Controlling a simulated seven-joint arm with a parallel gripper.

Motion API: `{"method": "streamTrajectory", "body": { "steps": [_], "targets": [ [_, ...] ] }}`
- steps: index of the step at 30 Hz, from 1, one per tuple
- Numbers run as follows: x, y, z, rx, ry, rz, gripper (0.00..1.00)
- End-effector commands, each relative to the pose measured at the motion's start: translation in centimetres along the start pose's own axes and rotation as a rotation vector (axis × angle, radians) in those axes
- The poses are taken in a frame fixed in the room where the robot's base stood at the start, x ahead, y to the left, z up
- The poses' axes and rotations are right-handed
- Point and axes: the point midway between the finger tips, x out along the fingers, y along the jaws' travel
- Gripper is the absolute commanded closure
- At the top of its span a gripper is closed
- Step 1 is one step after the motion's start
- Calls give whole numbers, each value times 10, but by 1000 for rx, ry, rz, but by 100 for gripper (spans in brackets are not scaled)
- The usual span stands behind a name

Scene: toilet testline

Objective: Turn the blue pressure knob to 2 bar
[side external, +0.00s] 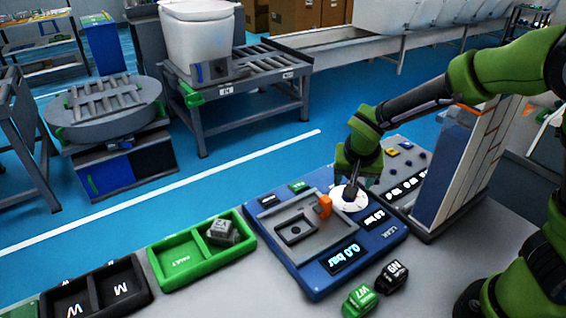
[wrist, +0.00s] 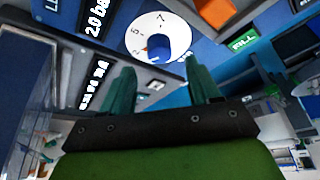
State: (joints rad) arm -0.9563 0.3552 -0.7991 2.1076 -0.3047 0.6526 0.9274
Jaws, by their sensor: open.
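The blue pressure knob (wrist: 157,47) sits on a round white dial (wrist: 170,24) with printed numbers; an orange mark shows at the knob's left side. In the side view the white dial (side external: 341,204) is on the blue test panel (side external: 316,284), and my gripper hides the knob. My gripper (side external: 352,190) is above the dial, pointing down. In the wrist view my gripper (wrist: 160,65) is open, with its two teal fingers apart and the knob just beyond the gap between their tips. I cannot tell if they touch it. The panel display (side external: 344,259) reads 0.0 bar; a smaller display (wrist: 97,18) reads about 2.0 bar.
An orange part (side external: 325,206) stands up from the panel close to the dial. A tall blue and white block (side external: 457,170) stands at the right. A green tray (side external: 187,258), a green block (side external: 359,300) and a black block (side external: 391,277) are on the table.

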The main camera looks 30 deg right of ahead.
Motion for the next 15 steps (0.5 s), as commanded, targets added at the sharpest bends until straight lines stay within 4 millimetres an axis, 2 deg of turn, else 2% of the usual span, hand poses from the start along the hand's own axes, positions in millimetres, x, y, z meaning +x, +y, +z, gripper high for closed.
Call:
{"method": "streamTrajectory", "body": {
  "steps": [1, 6, 12, 15],
  "targets": [
    [-15, -2, 1, -2, -1, -11, 39],
    [-56, -2, 1, -2, -3, -11, 39],
    [-95, 0, -1, 3, 0, -7, 39],
    [-108, 0, 0, 1, -1, -4, 39]
  ]
}}
